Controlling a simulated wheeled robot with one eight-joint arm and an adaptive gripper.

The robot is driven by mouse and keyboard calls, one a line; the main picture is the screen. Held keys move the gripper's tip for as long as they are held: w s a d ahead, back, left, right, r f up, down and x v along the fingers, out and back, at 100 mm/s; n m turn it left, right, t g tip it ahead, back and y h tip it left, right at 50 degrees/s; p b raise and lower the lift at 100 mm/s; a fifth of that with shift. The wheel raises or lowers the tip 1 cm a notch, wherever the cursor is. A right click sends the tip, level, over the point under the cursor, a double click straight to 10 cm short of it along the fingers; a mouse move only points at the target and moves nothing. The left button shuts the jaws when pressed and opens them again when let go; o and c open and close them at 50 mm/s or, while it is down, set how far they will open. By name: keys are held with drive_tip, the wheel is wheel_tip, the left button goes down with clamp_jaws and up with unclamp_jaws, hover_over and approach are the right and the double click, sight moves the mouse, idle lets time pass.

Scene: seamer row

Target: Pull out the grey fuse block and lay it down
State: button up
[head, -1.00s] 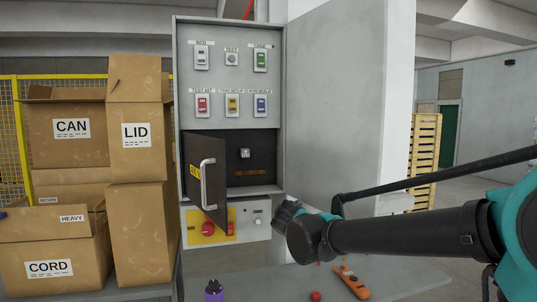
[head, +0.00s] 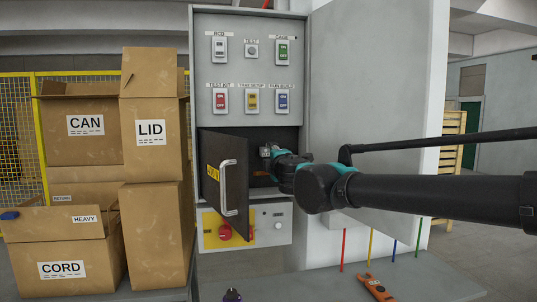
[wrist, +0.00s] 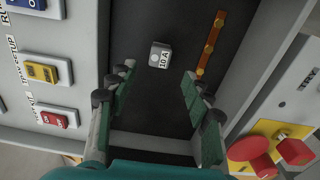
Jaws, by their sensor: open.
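The grey fuse block (wrist: 160,54), marked 10 A, sits on the dark back wall of the open compartment in the cabinet. In the wrist view it lies ahead of my gripper (wrist: 157,82), roughly between the lines of the two open fingers and a little beyond their tips. The fingers are apart with nothing between them. In the head view my gripper (head: 268,152) reaches into the compartment from the right, and the block is hidden or too small to tell apart there. The compartment door (head: 224,185) with its pale handle stands swung open to the left.
A copper-coloured strip (wrist: 210,45) runs beside the block. Labelled switches (head: 252,101) sit above the compartment, and a yellow panel with a red knob (head: 226,230) below. A grey bench (head: 330,285) carries an orange tool (head: 376,287). Cardboard boxes (head: 152,160) stand at left.

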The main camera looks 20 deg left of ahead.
sight(266, 153)
drive_tip(key=shift+w, duration=0.1)
drive_tip(key=shift+x, duration=4.45)
drive_tip(key=shift+c, duration=0.6)
clamp_jaws()
drive_tip(key=shift+v, duration=3)
